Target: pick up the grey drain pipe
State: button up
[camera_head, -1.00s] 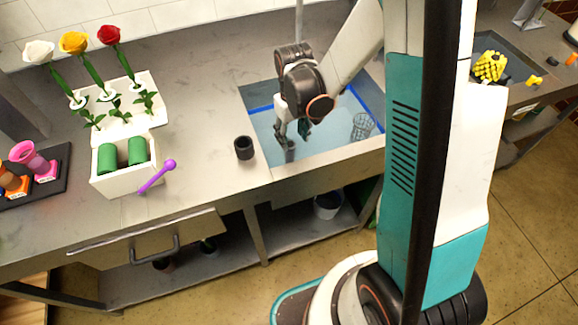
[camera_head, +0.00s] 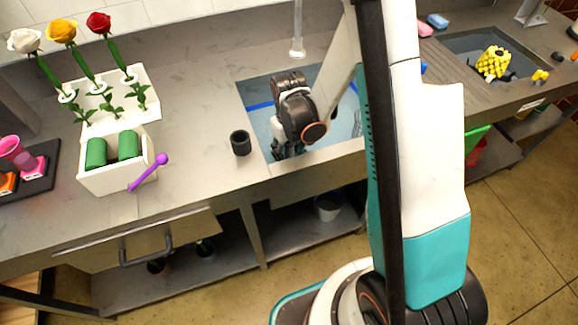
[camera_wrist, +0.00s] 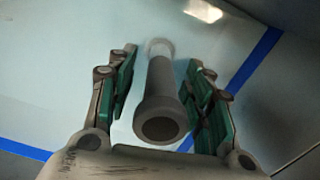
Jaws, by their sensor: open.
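The grey drain pipe (camera_wrist: 160,95) is in the wrist view, standing in the light blue sink basin with its open top end toward the camera. My gripper (camera_wrist: 162,85) is open, with its green-padded fingers on either side of the pipe. There is a gap at the left finger; the right finger is closer, and I cannot tell whether it touches. In the head view my gripper (camera_head: 280,150) is down in the sink (camera_head: 258,98), and my own wrist hides the pipe there.
A short black cup (camera_head: 240,143) stands on the counter left of the sink. A white planter box (camera_head: 112,182) with green rolls, a purple stick (camera_head: 148,172) and roses are farther left. A second sink (camera_head: 455,45) with a yellow object (camera_head: 493,62) lies to the right.

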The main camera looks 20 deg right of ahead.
grip_shut()
jog(key=shift+r, duration=0.1)
